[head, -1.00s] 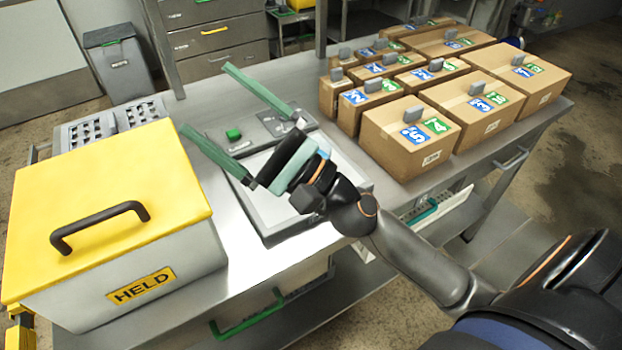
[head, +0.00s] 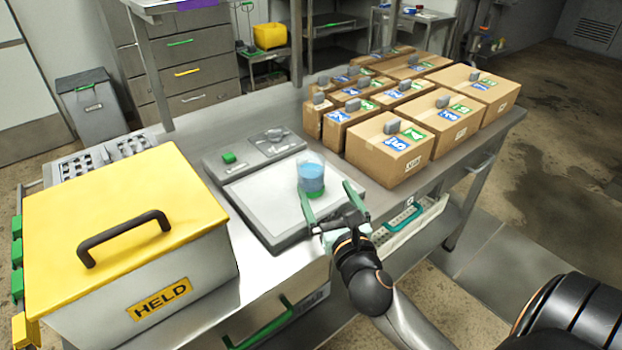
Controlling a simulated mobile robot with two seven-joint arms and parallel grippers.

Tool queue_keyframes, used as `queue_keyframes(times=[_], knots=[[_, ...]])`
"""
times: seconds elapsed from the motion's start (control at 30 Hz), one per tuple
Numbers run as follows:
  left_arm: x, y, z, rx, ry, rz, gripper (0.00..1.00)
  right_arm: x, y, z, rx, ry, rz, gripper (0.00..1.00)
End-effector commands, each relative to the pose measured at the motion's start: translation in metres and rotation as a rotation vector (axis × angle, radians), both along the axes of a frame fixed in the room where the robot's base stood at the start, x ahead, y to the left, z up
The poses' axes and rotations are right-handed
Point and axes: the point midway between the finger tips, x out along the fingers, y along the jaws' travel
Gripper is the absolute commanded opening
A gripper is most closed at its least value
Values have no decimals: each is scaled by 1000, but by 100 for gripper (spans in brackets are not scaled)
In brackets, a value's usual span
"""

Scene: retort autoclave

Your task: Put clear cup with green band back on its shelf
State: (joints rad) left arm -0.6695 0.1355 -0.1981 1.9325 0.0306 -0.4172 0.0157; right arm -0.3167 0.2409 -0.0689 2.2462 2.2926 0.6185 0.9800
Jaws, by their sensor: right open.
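The clear cup (head: 311,177) holds blue liquid and shows a green band low down. It stands upright on the pale plate of the bench scale (head: 262,202), near the plate's right side. My right gripper (head: 325,188) is open, its green fingers pointing at the cup from the near side. The left finger's tip overlaps the cup's lower left edge in the picture; the right finger's tip is off to the cup's right. I cannot tell whether a finger touches the cup. My left gripper is not in view.
A grey box with a yellow lid marked HELD (head: 125,220) stands left of the scale. Several cardboard boxes (head: 385,160) fill the bench's right side. A grey panel with a green button (head: 228,158) is behind the plate. Shelving (head: 335,45) stands at the back.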

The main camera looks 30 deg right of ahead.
Motion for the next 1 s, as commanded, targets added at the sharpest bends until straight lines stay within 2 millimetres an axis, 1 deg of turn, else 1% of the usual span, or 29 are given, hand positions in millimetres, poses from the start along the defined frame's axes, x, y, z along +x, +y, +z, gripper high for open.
queue_keyframes(times=[0.03, 0.2, 0.47, 0.7, 0.8, 1.0], knots=[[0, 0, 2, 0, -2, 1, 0, 10, -3, 2, -4, -3, 0, 100], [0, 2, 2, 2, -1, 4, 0, 35, -11, 2, -4, -2, 1, 100], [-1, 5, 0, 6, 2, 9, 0, 51, -15, 2, -4, -2, 2, 100], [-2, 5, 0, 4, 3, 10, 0, 82, -22, 4, -4, -2, 2, 100], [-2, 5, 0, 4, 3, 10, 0, 92, -25, 4, -5, -2, 2, 100], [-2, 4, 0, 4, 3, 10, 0, 96, -26, 3, -3, -1, 3, 100]])
